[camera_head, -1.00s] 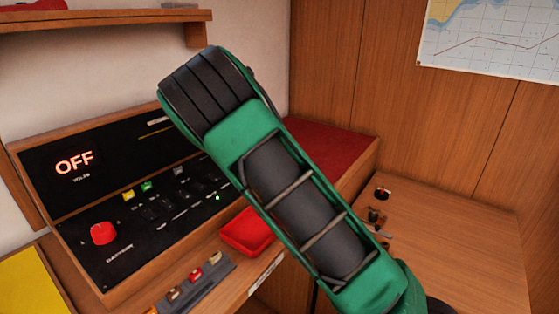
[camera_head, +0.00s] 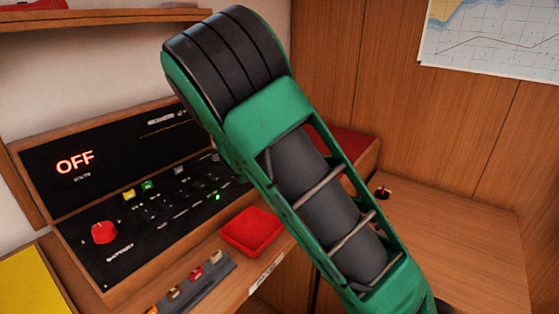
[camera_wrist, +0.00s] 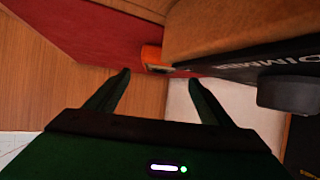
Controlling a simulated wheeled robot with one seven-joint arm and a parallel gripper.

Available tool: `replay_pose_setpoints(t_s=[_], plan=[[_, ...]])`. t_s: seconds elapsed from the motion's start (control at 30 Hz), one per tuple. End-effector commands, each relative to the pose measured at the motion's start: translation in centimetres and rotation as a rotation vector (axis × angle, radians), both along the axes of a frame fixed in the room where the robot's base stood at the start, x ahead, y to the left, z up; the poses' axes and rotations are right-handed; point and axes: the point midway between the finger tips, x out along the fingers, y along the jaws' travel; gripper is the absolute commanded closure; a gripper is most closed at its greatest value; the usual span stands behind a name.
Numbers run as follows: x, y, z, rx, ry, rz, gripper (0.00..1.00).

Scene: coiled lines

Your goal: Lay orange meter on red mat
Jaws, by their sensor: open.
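An orange object, likely the orange meter (camera_wrist: 151,56), shows in the wrist view beside the edge of a wooden box, which seems to hide part of it. It lies on or against a broad red surface (camera_wrist: 85,30), which shows in the head view (camera_head: 352,146) behind my arm. A small red square (camera_head: 252,231) with a raised-looking rim sits on the front ledge. I cannot tell which red area is the mat. My gripper (camera_wrist: 158,80) is open and empty, its fingertips just short of the orange object; in the head view it is hidden behind my arm.
The black instrument panel (camera_head: 75,205) in its wooden case stands at left, with an OFF display and a red knob. A strip of switches (camera_head: 195,280) lies in front. A yellow sheet (camera_head: 20,283) is at lower left. The wooden desk (camera_head: 460,240) at right is mostly clear.

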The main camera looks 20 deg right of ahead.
Motion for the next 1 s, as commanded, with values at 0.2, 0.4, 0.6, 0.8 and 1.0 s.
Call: replay_pose_setpoints(t_s=[0.2,0.4,0.6,0.8,1.0], plan=[[-2.6,2.3,1.6,0.002,-0.001,0.005,0.25],[-3.7,3.0,2.3,0.000,0.000,0.002,0.25],[-4.0,3.0,2.4,0.001,0.002,-0.001,0.25],[-6.7,-0.8,1.1,0.054,0.096,-0.072,0.25],[-14.0,-6.6,-1.1,0.187,0.312,-0.172,0.25]])
